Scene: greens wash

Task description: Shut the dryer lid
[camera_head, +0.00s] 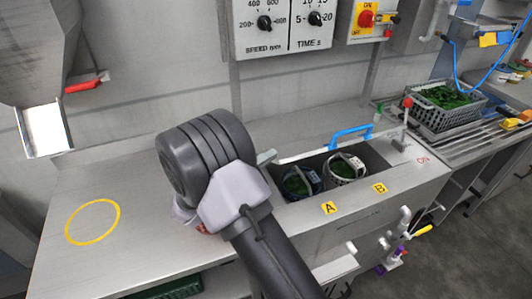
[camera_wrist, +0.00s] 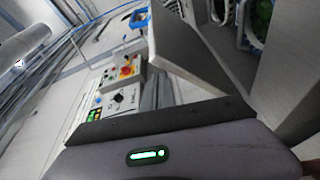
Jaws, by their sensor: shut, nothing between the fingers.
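The dryer well (camera_head: 292,207) is open in the metal counter at centre right, with two round baskets of greens inside, by the yellow A and B labels. A pale lid edge (camera_head: 312,152) with a blue handle (camera_head: 350,132) stands along the back of the well; the lid is raised. My gripper (camera_wrist: 160,112) shows in the wrist view as a dark bar and a housing with a green light. It is shut and empty. In the head view my arm hides it, left of the well. Whether it touches the lid cannot be told.
A crate of greens (camera_head: 442,107) stands at the back right. A red-knobbed lever (camera_head: 405,115) rises at the well's right end. A control panel (camera_head: 283,25) is on the wall. The counter around the yellow ring (camera_head: 93,203) is clear. A metal chute (camera_head: 45,128) hangs at left.

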